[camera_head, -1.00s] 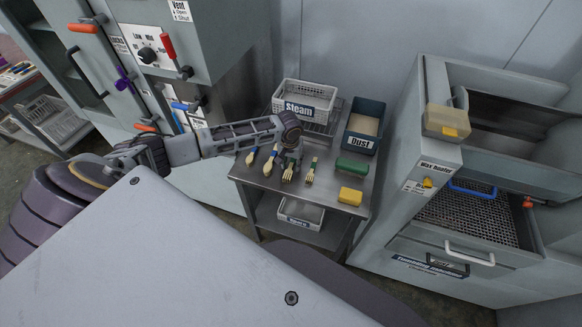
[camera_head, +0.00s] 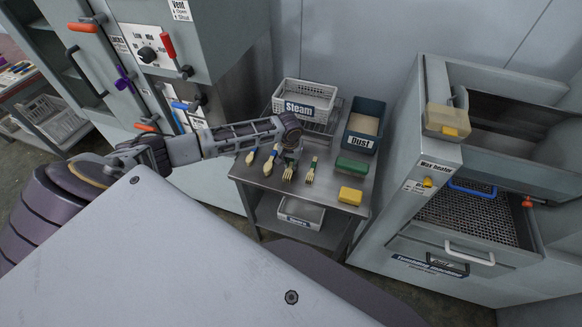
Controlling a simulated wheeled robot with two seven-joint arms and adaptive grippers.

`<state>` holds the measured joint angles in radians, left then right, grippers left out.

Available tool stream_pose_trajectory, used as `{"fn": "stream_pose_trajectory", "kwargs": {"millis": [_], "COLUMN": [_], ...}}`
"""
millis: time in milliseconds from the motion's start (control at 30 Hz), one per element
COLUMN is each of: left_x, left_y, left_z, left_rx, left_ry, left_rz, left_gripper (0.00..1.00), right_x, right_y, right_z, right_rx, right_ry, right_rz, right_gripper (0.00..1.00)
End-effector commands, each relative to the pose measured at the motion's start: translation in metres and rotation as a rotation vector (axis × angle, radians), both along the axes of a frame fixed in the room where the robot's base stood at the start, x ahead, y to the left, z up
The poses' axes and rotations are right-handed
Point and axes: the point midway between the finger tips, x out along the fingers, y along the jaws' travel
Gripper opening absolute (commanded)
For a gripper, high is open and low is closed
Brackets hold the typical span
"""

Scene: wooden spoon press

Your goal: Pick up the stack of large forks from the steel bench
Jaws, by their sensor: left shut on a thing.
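The steel bench (camera_head: 335,217) stands at the middle of the head view. A stack of large wooden forks (camera_head: 288,174) with pale tines lies on it, its handle end hidden under my left gripper. My left gripper (camera_head: 290,158) points down over that handle end and is shut on the stack of large forks. The stack appears to be at bench level; any gap below it cannot be told. A smaller fork (camera_head: 311,172) with a green handle lies just right of the stack. My right gripper does not show.
Spoons (camera_head: 270,161) with blue handles lie left of the forks. A Steam basket (camera_head: 304,98) and a Dust bin (camera_head: 363,127) stand at the bench's back. A green block (camera_head: 352,165) and a yellow block (camera_head: 350,195) lie to the right.

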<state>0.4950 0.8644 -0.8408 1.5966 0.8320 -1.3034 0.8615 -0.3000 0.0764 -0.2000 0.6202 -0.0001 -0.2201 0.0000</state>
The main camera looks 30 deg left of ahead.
Motion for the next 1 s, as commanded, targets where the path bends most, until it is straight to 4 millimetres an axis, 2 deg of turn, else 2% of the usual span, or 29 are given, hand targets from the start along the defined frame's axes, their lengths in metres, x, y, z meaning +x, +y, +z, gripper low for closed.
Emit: {"fn": "stream_pose_trajectory", "kwargs": {"millis": [267, 467, 1000], "left_x": [0.000, 0.000, 0.001], "left_y": [0.000, 0.000, 0.000], "left_z": [0.001, 0.012, 0.084], "left_rx": [0.000, 0.000, 0.000], "left_ry": [0.000, -0.001, -0.002], "left_rz": [0.000, 0.000, 0.000], "left_gripper": [0.00, 0.00, 0.00], "right_x": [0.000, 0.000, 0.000], "right_y": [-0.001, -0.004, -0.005], "right_z": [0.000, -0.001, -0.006], "right_rx": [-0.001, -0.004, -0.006], "right_ry": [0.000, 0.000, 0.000], "right_rz": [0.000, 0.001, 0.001], "right_gripper": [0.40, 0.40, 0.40]}}
